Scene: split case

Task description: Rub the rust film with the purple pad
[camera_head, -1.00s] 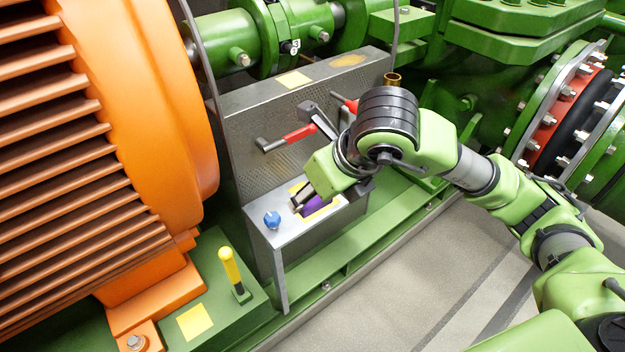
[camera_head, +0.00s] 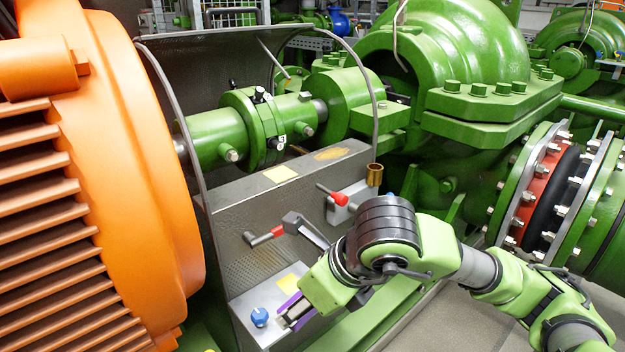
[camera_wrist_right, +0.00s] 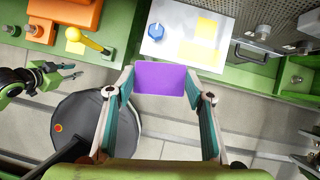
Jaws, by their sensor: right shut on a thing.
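My right gripper (camera_head: 296,310) is shut on the purple pad (camera_head: 288,304) and holds it by the small shelf, near the blue knob. In the right wrist view the pad (camera_wrist_right: 160,79) spans the space between the two fingertips, clear of the shelf's front edge. An ochre-brown patch that looks like the rust film (camera_head: 330,154) lies on the grey guard's top ledge, well above and behind the gripper. My left gripper (camera_wrist_right: 66,71) shows only at the left of the right wrist view, empty, its fingers apart.
The grey shelf (camera_head: 243,303) bears a blue knob (camera_head: 260,317) and yellow squares. Red-tipped levers (camera_head: 265,236) stick out of the guard, close above my right gripper. A brass cup (camera_head: 375,174) stands at the ledge's right end. The orange motor (camera_head: 140,150) blocks the left.

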